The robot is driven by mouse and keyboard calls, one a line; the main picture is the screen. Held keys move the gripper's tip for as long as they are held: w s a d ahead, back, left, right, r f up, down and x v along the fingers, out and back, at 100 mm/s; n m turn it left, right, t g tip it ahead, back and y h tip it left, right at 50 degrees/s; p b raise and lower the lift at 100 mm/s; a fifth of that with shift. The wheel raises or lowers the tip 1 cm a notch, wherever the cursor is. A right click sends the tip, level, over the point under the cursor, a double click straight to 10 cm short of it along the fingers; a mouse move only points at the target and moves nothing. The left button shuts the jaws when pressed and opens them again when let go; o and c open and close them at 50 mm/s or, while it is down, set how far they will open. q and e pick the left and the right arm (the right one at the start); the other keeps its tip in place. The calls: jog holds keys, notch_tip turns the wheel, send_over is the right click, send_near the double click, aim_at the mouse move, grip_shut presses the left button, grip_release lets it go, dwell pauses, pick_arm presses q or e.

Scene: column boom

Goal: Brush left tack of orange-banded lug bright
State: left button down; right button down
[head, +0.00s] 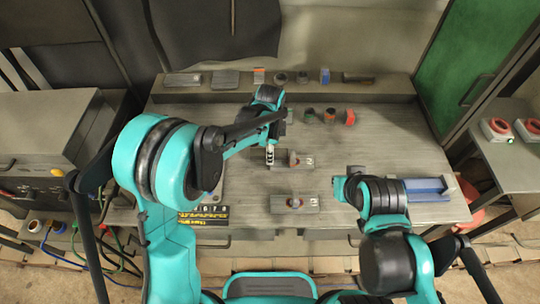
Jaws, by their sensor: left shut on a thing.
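My left gripper (271,142) is shut on a thin upright tool with a pale shaft (270,155), probably the brush. Its lower end is just left of a small grey lug block (303,161); I cannot tell whether they touch. A second grey lug block (308,202) lies nearer to me on the bench. Both blocks carry a round part on their left half. The orange band is too small to tell on either, and the tacks cannot be made out. My right arm's end (345,188) is right of the blocks, over the bench; its fingers are not clear.
The grey bench (400,145) has clear room at its right. Several dark and red-orange round pieces (329,116) stand behind the blocks. A back shelf (300,88) holds small items. A blue tray (427,187) is at right, a yellow-black plate (204,214) at front left.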

pick_arm(q)
jog(key=shift+s+f, duration=0.1)
jog(key=shift+s, duration=1.15)
jog(key=shift+w, duration=1.25)
jog(key=shift+s+r, duration=0.2)
jog(key=shift+s, duration=1)
jog(key=shift+w+f+b, duration=0.15)
jog(key=shift+w+b, duration=0.15)
jog(key=shift+w, duration=0.35)
jog(key=shift+a+r+p, duration=0.35)
jog(key=shift+r+p, duration=0.35)
jog(key=shift+r, duration=0.35)
jog(key=shift+a+r+p, duration=0.3)
jog(key=shift+r+p, duration=0.35)
jog(key=shift+r, duration=0.35)
jog(key=shift+a+r+p, duration=0.35)
jog(key=shift+r+p, duration=0.35)
jog(key=shift+r, duration=0.35)
jog(key=shift+f, duration=0.1)
